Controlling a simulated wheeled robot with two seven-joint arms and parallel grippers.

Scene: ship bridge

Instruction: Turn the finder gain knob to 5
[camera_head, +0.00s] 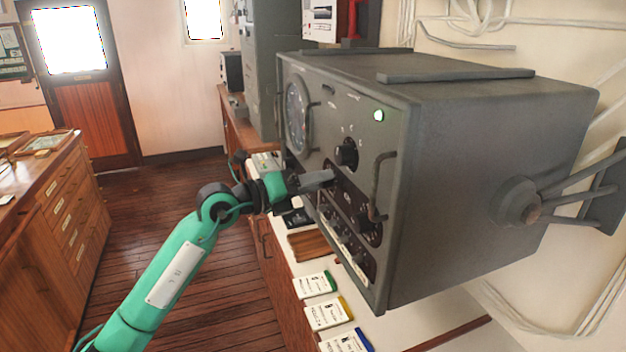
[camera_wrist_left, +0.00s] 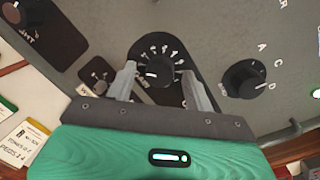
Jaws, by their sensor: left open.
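A black round knob (camera_wrist_left: 158,72) with a white mark and a ring of small white numerals is on the grey cabinet face in the left wrist view. The mark points left in that picture; the numeral beside it and the knob's name are too small to read. My left gripper (camera_head: 326,180) reaches the cabinet's front from the left. In the wrist view its open fingers (camera_wrist_left: 162,88) stand on either side of this knob, with a gap around it. In the head view the gripper hides most of this knob.
The grey cabinet (camera_head: 490,130) carries a lettered selector knob (camera_head: 347,154), a round dial (camera_head: 297,112), a lit green lamp (camera_head: 378,115) and a protruding handle (camera_head: 376,190). Books (camera_head: 322,313) lie on the counter below. The wooden floor (camera_head: 190,240) at left is clear.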

